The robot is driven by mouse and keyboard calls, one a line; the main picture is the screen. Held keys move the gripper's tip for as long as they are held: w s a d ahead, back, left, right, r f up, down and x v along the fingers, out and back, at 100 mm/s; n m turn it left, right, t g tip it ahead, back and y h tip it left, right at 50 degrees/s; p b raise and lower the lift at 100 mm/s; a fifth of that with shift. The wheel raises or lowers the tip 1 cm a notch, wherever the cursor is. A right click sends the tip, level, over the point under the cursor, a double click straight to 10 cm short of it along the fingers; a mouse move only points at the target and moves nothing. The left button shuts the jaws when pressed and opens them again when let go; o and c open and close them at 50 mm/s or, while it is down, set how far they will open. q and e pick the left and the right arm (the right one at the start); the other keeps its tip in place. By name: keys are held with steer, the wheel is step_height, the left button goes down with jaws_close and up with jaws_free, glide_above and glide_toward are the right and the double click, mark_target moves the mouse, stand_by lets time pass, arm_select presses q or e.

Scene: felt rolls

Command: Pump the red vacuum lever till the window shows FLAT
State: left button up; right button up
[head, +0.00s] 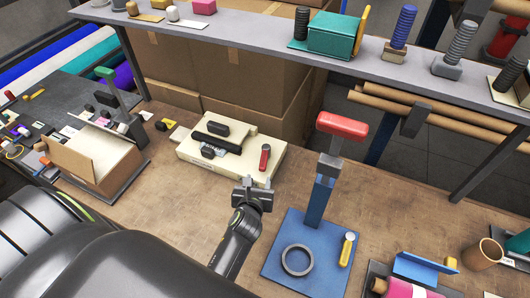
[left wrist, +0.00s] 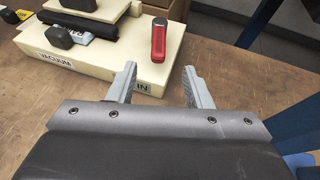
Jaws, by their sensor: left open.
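The cream vacuum unit (head: 235,168) lies on the wooden bench in the middle of the head view, with a black bar and dark knobs on top. The small window's text is unreadable. My right gripper is out of view.
A blue press (head: 321,195) with a red top handle (head: 342,127) stands to the right of my left gripper. A cardboard box (head: 95,158) sits at the left. A grey shelf (head: 270,30) with cartons below is behind. Bare bench lies between unit and press.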

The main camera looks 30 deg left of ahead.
mark_target(264, 158)
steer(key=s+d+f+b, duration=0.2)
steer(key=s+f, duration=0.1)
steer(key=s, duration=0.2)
arm_select(q)
steer(key=b+x, duration=0.5)
steer(key=x, duration=0.4)
steer(key=shift+w+a+f, duration=0.1)
steer(key=shift+w+f, duration=0.05)
steer(key=shift+f, duration=0.05)
steer(key=b+x, duration=0.3)
steer(key=x, duration=0.1)
steer(key=shift+b, duration=0.4)
steer(key=shift+w+a+f+b, duration=0.2)
steer(key=shift+w+f+b, duration=0.05)
steer(key=shift+w+b, duration=0.4)
steer(key=shift+w+a+b, duration=0.15)
steer(key=shift+w+b, duration=0.15)
steer(key=shift+w, duration=0.15)
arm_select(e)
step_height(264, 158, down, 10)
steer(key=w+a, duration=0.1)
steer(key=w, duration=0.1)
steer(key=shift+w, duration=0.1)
arm_select(q)
jaws_close()
